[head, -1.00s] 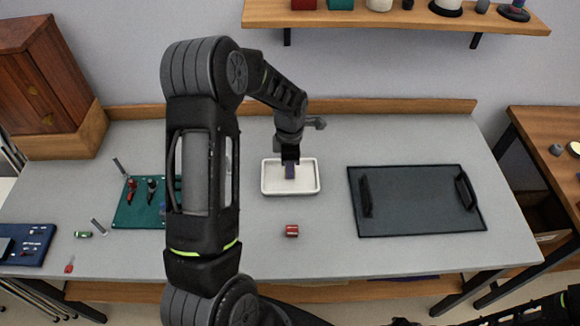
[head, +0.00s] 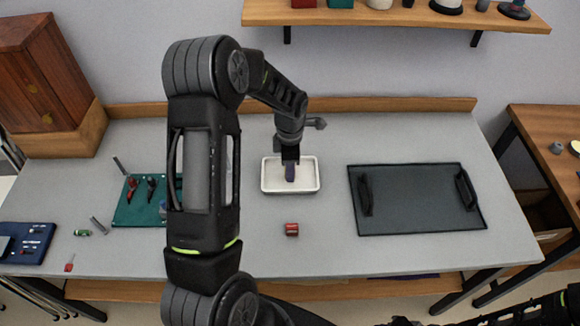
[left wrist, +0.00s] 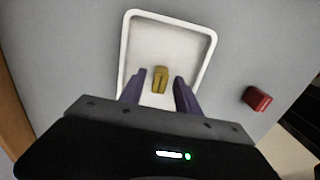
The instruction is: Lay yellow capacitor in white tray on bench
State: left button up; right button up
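The white tray (head: 309,187) lies on the grey bench (head: 330,250), near its middle; it also shows in the left wrist view (left wrist: 207,58). The yellow capacitor (left wrist: 160,79) is inside the tray in the left wrist view, against the pale tray floor. In the head view I cannot make it out; my gripper covers that spot. My left gripper (head: 290,173) points down over the tray. In the left wrist view its two purple fingers (left wrist: 160,88) are apart, with a clear gap on each side of the capacitor. My right gripper is not in view.
A red component (head: 292,229) lies on the bench in front of the tray. A dark handled tray (head: 415,215) is to the right. A green mat (head: 135,212) with tools and a blue board (head: 25,245) are at the left.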

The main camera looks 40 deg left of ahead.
pick_arm(q)
notch_tip(320, 180, up, 12)
jog(key=b, duration=0.1)
jog(key=shift+r, duration=0.15)
dwell(0.8)
